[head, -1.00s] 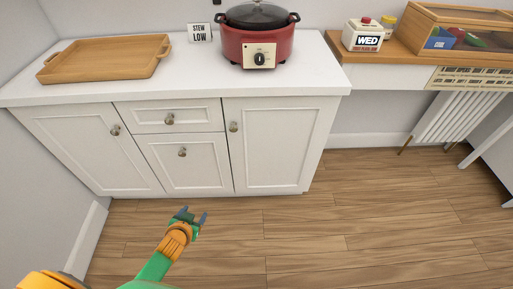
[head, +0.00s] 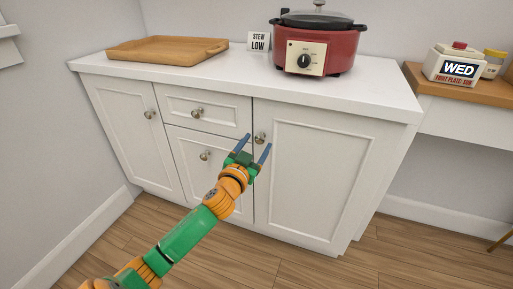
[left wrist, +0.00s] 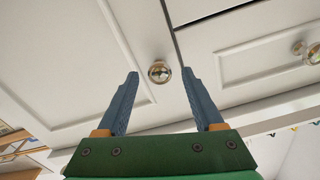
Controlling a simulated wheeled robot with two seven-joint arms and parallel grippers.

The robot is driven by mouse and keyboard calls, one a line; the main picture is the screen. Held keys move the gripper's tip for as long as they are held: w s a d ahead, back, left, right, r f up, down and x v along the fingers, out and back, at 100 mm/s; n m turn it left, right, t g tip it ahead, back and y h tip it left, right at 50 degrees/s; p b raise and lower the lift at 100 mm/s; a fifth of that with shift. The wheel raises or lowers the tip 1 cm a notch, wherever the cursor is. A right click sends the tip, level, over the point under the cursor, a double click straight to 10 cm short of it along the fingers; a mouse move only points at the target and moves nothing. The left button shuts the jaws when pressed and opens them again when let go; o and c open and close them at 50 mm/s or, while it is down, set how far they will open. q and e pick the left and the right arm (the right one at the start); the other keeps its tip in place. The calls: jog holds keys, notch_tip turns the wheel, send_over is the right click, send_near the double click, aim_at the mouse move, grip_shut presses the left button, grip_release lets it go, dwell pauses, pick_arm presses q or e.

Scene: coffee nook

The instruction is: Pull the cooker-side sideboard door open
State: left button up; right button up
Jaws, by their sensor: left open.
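The cooker-side sideboard door (head: 318,175) is the white panelled door on the right, below the red cooker (head: 316,45). It looks shut. Its round metal knob (head: 260,138) is near its upper left edge. My left gripper (head: 257,145) is open in front of the knob, with a finger to each side of it in the picture. In the left wrist view the knob (left wrist: 159,72) shows beyond and between the tips of the open gripper (left wrist: 160,85). The fingers do not appear to touch it. My right gripper is not in view.
Two drawers with knobs (head: 197,112) and a left door (head: 134,130) are beside this door. The wooden floor (head: 215,262) in front is clear.

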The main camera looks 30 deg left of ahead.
pick_arm(q)
grip_shut()
dwell(1.4)
